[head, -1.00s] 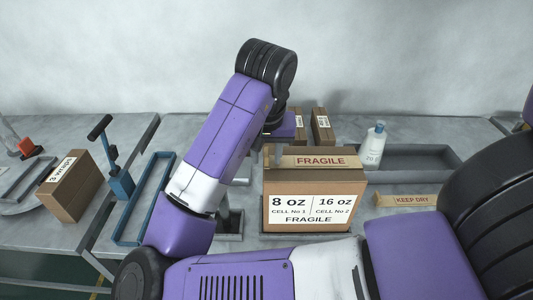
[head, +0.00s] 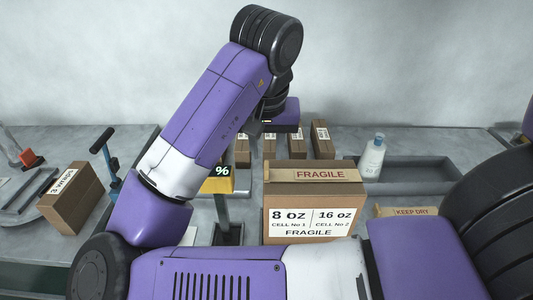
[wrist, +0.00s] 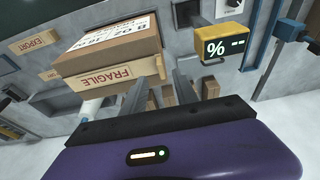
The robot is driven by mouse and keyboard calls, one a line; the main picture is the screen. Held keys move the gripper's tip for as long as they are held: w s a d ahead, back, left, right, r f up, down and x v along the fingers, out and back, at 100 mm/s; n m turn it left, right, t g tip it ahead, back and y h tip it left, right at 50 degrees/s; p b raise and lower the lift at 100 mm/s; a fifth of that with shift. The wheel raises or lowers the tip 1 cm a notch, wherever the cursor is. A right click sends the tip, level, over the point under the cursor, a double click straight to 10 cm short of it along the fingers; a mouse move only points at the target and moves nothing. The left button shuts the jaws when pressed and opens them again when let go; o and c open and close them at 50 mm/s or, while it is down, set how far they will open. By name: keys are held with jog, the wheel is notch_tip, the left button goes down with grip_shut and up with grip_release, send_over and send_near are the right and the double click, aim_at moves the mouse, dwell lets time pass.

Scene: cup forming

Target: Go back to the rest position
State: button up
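My arm (head: 205,110) reaches up over the table, and the purple hand (head: 283,112) at its end hangs high above small boxes at the back. In the wrist view, my gripper (wrist: 174,88) has two grey fingers with a gap between them, and nothing is held there. The fingertips are not clear in the head view. The large FRAGILE carton (head: 310,218) stands on the table to the right of my forearm. It also shows in the wrist view (wrist: 112,50), apart from the fingers.
Several small brown boxes (head: 298,146) stand behind the carton. A yellow percent display (head: 218,184) is close beside my forearm. A white bottle (head: 372,157) stands by a grey tray (head: 440,163) at right. A wraps box (head: 72,198) is at left. Above the table is clear.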

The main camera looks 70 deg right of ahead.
dwell(0.5)
jog(key=w+d+r+m+t+h, duration=0.1)
jog(key=w+d+r+h, duration=0.2)
jog(key=d+r+h, duration=0.85)
jog(key=w+a+r+n+t+h, duration=0.4)
jog(key=w+a+r+n+t, duration=0.35)
jog(key=r+t, duration=0.25)
jog(key=a+f+n+t+y, duration=1.05)
jog(key=a+f+y, duration=0.5)
jog(key=a, duration=0.35)
jog(key=s+a+f+m+g+y, duration=0.1)
jog(key=s+a+f+g, duration=0.3)
jog(key=s+f, duration=0.6)
jog(key=s+a+f+m+g+y, duration=0.1)
jog(key=s+a+f+g, duration=0.3)
jog(key=s+f, duration=0.7)
jog(key=s+a+m, duration=0.1)
jog(key=s, duration=0.3)
jog(key=shift+s+a+f+y, duration=0.15)
jog(key=shift+a+f+y, duration=0.15)
jog(key=shift+a+y, duration=0.1)
